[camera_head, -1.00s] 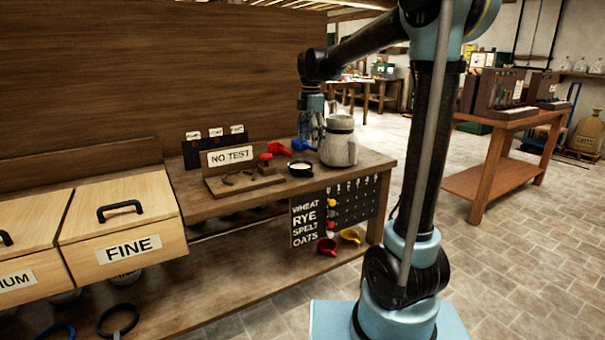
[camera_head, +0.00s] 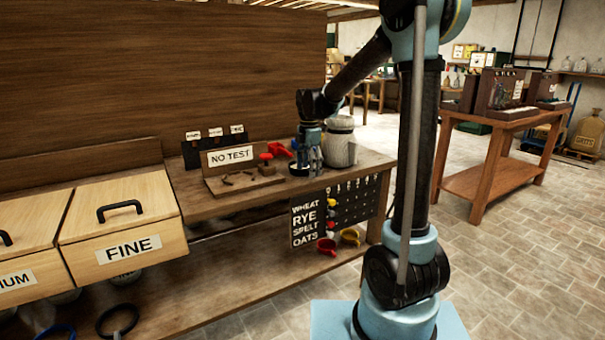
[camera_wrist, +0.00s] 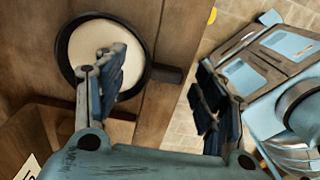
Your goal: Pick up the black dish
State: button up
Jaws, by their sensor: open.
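The black dish (camera_head: 296,171) sits on the wooden bench, partly hidden behind my gripper in the head view. In the wrist view the dish (camera_wrist: 66,72) is round with a dark rim, a pale filling and a short dark handle (camera_wrist: 166,74) pointing right. My gripper (camera_head: 309,163) is low at the dish's right side. In the wrist view my gripper (camera_wrist: 158,68) is open, with one finger over the dish and the other to the right, past the bench edge. The handle lies between the fingers in that view, not gripped. I cannot tell the exact finger height.
A pale grey jug (camera_head: 341,145) stands close right of my gripper. A black peg panel (camera_head: 350,210) hangs on the bench front. Wooden FINE bin (camera_head: 125,225) is at left.

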jog(key=shift+f, duration=0.3)
jog(key=shift+c, duration=0.6)
jog(key=c, duration=1.2)
